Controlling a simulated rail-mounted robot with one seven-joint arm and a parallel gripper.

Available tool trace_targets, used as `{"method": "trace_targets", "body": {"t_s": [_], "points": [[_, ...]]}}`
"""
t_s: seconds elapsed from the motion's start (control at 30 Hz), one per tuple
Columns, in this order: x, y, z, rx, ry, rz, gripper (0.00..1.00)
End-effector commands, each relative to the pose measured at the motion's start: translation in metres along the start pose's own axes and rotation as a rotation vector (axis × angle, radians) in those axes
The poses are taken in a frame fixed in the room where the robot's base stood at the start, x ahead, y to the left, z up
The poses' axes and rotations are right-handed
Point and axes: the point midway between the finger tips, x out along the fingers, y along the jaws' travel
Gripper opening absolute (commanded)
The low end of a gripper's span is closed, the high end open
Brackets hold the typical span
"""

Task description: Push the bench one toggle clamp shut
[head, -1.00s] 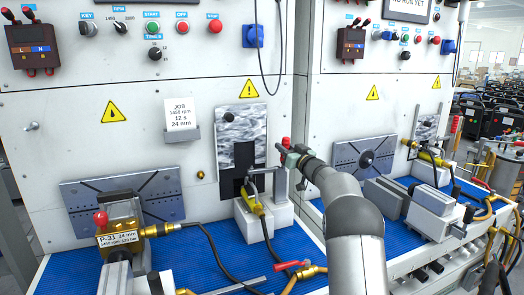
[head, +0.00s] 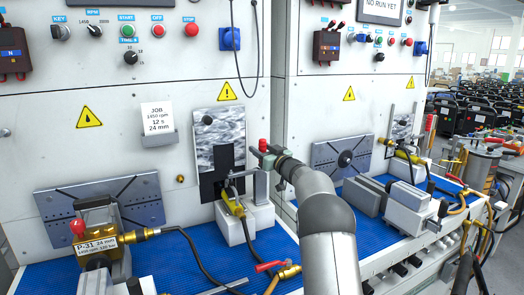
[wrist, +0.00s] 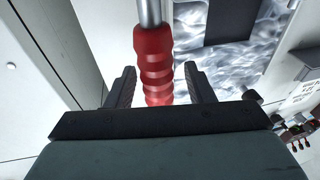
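The toggle clamp (head: 261,186) stands on the white block at the right end of the left bench, beside a yellow fitting (head: 233,206). Its red handle (head: 263,145) points up. In the wrist view the ribbed red grip (wrist: 154,65) on its metal rod stands between the two black fingers of my gripper (wrist: 160,82). Gaps show on both sides of the grip, so the fingers are open and not closed on it. In the head view my gripper (head: 267,158) is right at the handle; whether it touches is hidden.
A pump labelled P-31 (head: 97,245) with a red knob sits at the left. A hose (head: 200,262) and a red-levered valve (head: 277,270) lie on the blue mat in front. A panel with a dark slot (head: 219,140) is behind the clamp. A second bench stands at right.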

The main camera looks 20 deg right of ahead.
Motion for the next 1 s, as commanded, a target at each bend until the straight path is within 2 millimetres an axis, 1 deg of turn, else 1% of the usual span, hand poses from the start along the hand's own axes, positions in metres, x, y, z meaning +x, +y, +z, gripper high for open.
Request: {"method": "trace_targets", "body": {"t_s": [0.17, 0.27, 0.37, 0.7, 0.8, 0.9, 1.0], "points": [[-0.003, 0.001, 0.001, 0.001, 0.0, 0.002, 0.48], [-0.013, 0.002, 0.001, 0.001, -0.001, 0.003, 0.48], [-0.031, 0.001, 0.001, 0.002, 0.0, 0.004, 0.48], [-0.115, 0.001, 0.002, 0.001, 0.0, 0.005, 0.48], [-0.136, 0.001, 0.001, 0.0, 0.0, 0.003, 0.48], [-0.153, 0.001, 0.001, 0.0, -0.001, 0.002, 0.48], [-0.165, 0.001, 0.001, 0.0, 0.0, 0.002, 0.48]]}}
